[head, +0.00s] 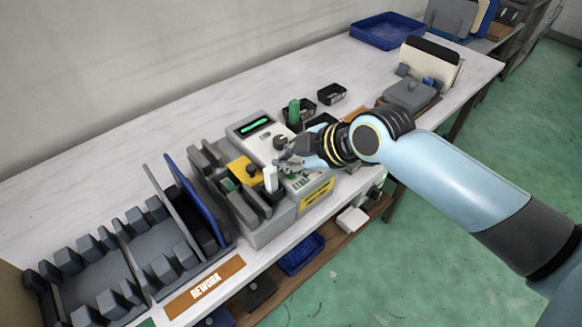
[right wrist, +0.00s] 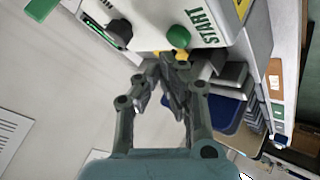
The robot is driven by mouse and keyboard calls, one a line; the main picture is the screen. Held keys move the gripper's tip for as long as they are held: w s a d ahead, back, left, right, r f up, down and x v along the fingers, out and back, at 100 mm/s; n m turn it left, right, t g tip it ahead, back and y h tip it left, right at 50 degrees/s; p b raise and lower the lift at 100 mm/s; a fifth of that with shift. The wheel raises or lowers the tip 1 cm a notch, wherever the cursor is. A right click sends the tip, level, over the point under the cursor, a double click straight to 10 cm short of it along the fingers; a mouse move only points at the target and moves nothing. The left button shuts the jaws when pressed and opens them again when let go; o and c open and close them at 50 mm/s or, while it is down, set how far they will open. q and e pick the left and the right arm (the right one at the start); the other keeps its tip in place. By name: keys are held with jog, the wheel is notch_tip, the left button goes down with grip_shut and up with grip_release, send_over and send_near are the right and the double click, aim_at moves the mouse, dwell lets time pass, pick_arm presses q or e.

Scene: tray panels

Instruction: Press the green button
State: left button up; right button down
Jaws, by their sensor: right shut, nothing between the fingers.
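The green button (right wrist: 178,37) is a round green cap on the light panel of the machine, beside the green word START, in the right wrist view. In the head view the machine (head: 262,142) stands on the table, and my right gripper covers the area around the button. My right gripper (head: 281,164) is over the machine's front part, its fingers shut and empty. In the right wrist view its fingertips (right wrist: 168,62) lie just below the green button in the picture; whether they touch it I cannot tell. My left gripper is in neither view.
A black knob (right wrist: 202,28) sits beside the button. Grey slotted racks (head: 110,260) and a blue panel (head: 195,200) stand left of the machine. Small black bins (head: 331,94), one near a green object (head: 294,111), are behind it. A blue tray (head: 388,30) lies at the far end.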

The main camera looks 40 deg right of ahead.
jog(key=shift+f, duration=0.2)
jog(key=shift+f, duration=0.25)
